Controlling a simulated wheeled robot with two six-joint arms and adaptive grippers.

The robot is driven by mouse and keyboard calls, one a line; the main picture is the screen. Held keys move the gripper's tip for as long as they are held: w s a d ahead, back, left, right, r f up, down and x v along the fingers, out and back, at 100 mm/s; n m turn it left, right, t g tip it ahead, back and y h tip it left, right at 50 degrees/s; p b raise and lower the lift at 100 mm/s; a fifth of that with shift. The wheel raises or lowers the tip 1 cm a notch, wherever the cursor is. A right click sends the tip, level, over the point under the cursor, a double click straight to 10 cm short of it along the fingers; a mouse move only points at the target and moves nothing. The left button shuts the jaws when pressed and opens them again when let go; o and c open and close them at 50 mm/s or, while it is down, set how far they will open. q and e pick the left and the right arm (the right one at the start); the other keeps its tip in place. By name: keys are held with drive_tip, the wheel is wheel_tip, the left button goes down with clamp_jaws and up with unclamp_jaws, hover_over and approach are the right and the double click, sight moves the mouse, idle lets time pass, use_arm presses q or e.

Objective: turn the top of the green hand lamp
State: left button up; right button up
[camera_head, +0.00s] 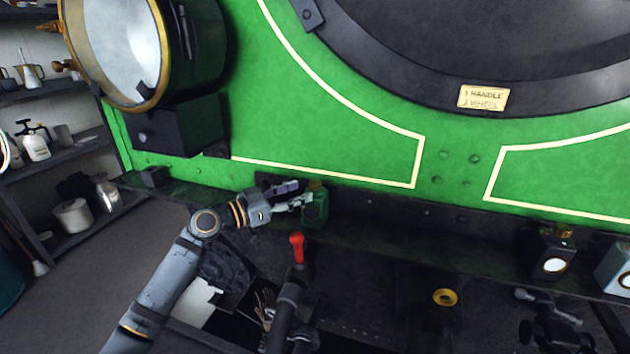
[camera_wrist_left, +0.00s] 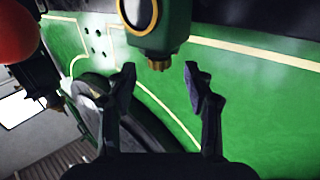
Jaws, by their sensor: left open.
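The green hand lamp (camera_head: 316,208) stands on the dark ledge below the green tram front, left of the middle in the head view. In the left wrist view the lamp (camera_wrist_left: 160,30) shows upside down at the top edge, with a round window and a small brass top (camera_wrist_left: 158,64). My left gripper (camera_head: 296,198) reaches it from the left. In the wrist view the fingers of that gripper (camera_wrist_left: 163,73) are open, with the brass top near the gap between the fingertips. No contact can be made out. My right gripper is not in view.
A red-tipped handle (camera_head: 297,248) stands below the lamp, close to my left arm. A large headlamp (camera_head: 180,60) is at upper left. Two smaller lamps, one dark (camera_head: 552,252) and one pale (camera_head: 614,268), stand at far right. The ledge (camera_head: 420,232) between is clear.

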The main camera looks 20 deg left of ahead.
sight(311, 183)
use_arm(q)
drive_tip(key=p+x, duration=0.1)
drive_tip(key=x, duration=0.3)
drive_tip(key=shift+w+d+r, duration=0.15)
drive_tip(key=shift+w+d, duration=0.55)
drive_tip(key=shift+w, duration=0.05)
